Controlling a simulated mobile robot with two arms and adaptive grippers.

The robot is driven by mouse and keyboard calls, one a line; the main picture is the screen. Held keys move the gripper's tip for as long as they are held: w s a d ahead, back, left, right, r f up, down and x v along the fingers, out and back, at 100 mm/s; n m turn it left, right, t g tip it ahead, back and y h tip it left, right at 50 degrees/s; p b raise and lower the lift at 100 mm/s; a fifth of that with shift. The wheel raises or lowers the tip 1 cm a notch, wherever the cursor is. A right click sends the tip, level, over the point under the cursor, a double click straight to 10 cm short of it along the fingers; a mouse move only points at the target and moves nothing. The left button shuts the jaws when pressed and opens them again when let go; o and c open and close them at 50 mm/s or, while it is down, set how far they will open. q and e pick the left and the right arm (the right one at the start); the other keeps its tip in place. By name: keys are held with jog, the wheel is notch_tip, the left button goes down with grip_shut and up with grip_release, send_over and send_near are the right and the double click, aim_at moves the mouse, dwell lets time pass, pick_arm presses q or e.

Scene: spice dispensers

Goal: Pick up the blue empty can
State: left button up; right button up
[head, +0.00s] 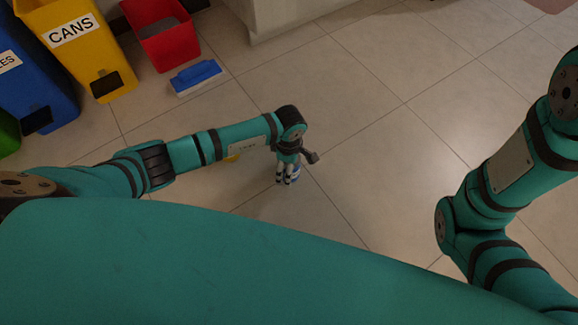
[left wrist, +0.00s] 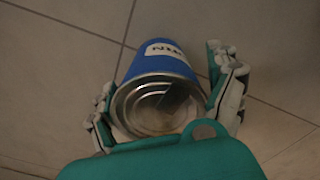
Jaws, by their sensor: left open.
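The blue can (left wrist: 158,68) fills the middle of the left wrist view, with a white label and its ringed metal end facing the camera. In the head view only a small blue part of the can (head: 296,170) shows beside my left gripper (head: 287,180), which points down at the floor. In the left wrist view my left gripper (left wrist: 168,108) is open, one finger on each side of the can. The right finger is very close to the can; I cannot tell whether it touches. My right arm shows at the right of the head view, but its gripper is out of view.
A yellow bin (head: 85,50) marked CANS, a blue bin (head: 30,75) and a red bin (head: 165,40) stand at the upper left. A blue and white object (head: 197,77) lies before the red bin. A small yellow thing (head: 232,158) shows behind my left arm. Tiled floor at right is clear.

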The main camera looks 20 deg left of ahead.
pick_arm(q)
jog(key=c, duration=1.2)
jog(key=shift+r, duration=0.1)
